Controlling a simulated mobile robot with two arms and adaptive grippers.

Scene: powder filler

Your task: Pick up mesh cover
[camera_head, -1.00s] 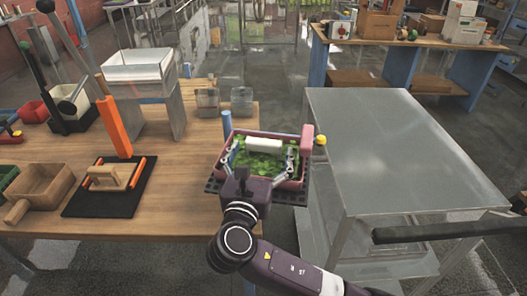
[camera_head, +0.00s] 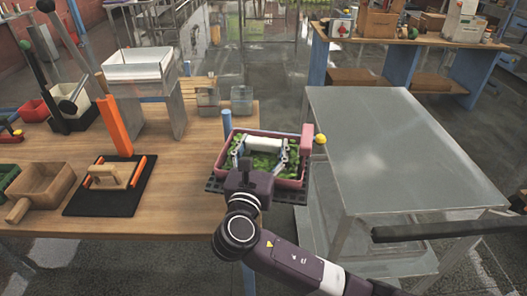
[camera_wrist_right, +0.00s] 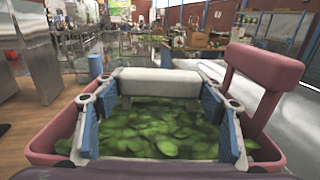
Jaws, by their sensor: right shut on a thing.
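A pink tray (camera_head: 290,184) of green pieces stands at the right edge of the wooden table. A white bar (camera_head: 265,144) spans its middle. I cannot tell whether this bar is part of the mesh cover; no separate mesh shows over the green pieces. My right gripper (camera_head: 264,148) reaches over the tray with its fingers spread around the bar and shut on its ends. In the right wrist view the white bar (camera_wrist_right: 158,82) lies between the blue-and-grey fingertips, above the green pieces. My left gripper is not in view.
A dark grid mat (camera_head: 213,186) lies under the tray. A blue post (camera_head: 227,121) and two clear containers (camera_head: 241,98) stand behind it. A bare metal cart (camera_head: 400,150) stands to the right. A wooden box (camera_head: 45,185) and a black mat (camera_head: 105,200) lie left.

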